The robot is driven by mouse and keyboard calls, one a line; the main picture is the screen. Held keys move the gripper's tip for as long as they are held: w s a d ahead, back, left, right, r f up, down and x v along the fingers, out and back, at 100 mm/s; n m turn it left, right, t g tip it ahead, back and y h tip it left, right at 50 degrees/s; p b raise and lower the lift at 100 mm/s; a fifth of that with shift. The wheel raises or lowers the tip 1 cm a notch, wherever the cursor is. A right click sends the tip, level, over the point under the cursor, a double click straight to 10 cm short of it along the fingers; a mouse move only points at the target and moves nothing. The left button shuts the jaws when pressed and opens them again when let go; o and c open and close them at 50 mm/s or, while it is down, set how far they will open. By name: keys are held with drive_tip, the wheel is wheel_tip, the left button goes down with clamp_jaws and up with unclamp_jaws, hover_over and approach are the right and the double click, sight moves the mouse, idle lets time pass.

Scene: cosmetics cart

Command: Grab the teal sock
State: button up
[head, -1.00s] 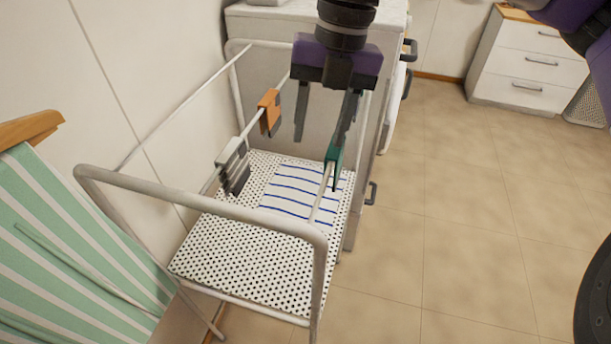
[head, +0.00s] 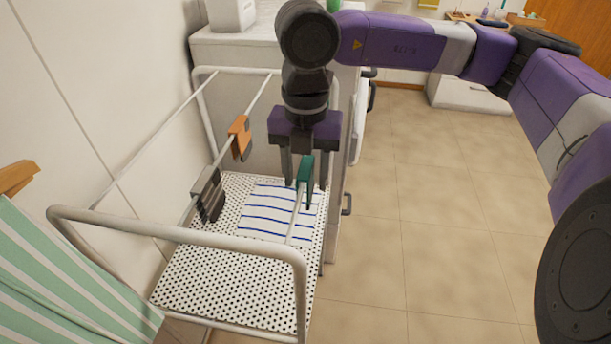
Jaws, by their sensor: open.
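The teal sock (head: 305,172) hangs folded over the right-hand rail of the white wire cart (head: 180,232). My gripper (head: 306,178) points down at that rail with its two dark fingers apart. In the picture the sock shows between the fingers, its top just below the purple gripper body. A gap shows on each side of the sock, and I cannot tell the exact depth between it and the fingers.
An orange sock (head: 239,138) and a grey sock (head: 208,194) hang on the cart's left rail. A blue-striped cloth (head: 262,225) lies on the dotted shelf (head: 230,280) below. A white cabinet (head: 235,50) stands behind. Floor (head: 430,220) at right is clear.

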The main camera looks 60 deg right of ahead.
drive_tip(key=shift+f, duration=0.85)
drive_tip(key=shift+c, duration=0.5)
clamp_jaws()
drive_tip(key=shift+r, duration=0.1)
